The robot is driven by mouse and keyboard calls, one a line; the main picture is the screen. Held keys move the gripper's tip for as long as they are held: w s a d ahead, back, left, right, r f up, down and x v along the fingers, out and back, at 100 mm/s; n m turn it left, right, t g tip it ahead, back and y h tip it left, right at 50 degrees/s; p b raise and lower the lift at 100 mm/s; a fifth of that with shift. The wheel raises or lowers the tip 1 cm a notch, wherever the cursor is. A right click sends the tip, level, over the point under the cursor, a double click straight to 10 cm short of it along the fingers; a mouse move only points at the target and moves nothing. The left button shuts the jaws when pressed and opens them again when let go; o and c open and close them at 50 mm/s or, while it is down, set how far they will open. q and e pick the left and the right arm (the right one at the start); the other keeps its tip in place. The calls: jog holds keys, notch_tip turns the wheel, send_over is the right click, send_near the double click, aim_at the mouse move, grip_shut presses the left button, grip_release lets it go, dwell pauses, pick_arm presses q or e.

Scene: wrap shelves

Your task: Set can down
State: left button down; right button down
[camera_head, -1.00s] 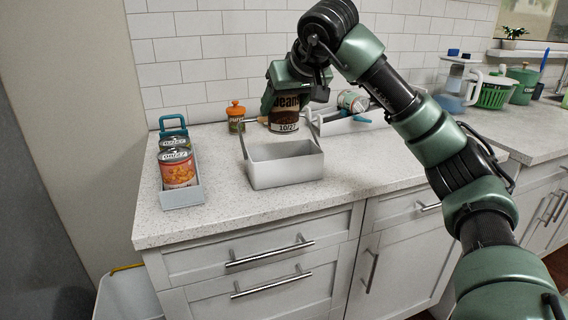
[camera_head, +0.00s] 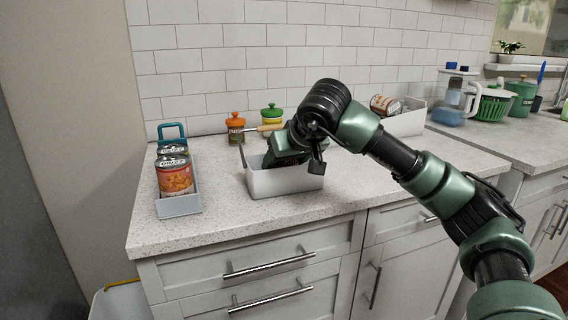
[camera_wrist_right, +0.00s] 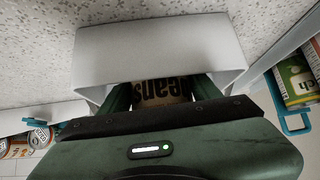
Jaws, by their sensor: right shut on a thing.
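In the head view the bin's front wall and my gripper's body hide the can. I cannot see whether the can touches the bin's floor. My left gripper is not in view.
A grey tray (camera_head: 180,206) with cans (camera_head: 175,177) stands to the left. Jars with orange (camera_head: 235,124) and green lids (camera_head: 271,114) stand behind the bin. Another white bin (camera_head: 408,124) with a lying can (camera_head: 385,105) is at the back right. The counter front is clear.

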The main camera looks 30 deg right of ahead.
jog(key=shift+c, duration=1.6)
grip_release()
jog(key=shift+s+r, duration=0.25)
jog(key=shift+r, duration=0.05)
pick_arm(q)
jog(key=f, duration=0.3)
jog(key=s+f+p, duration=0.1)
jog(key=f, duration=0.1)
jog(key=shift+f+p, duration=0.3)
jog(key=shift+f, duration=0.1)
pick_arm(e)
jog(key=v, duration=1.1)
jog(key=shift+s, duration=0.15)
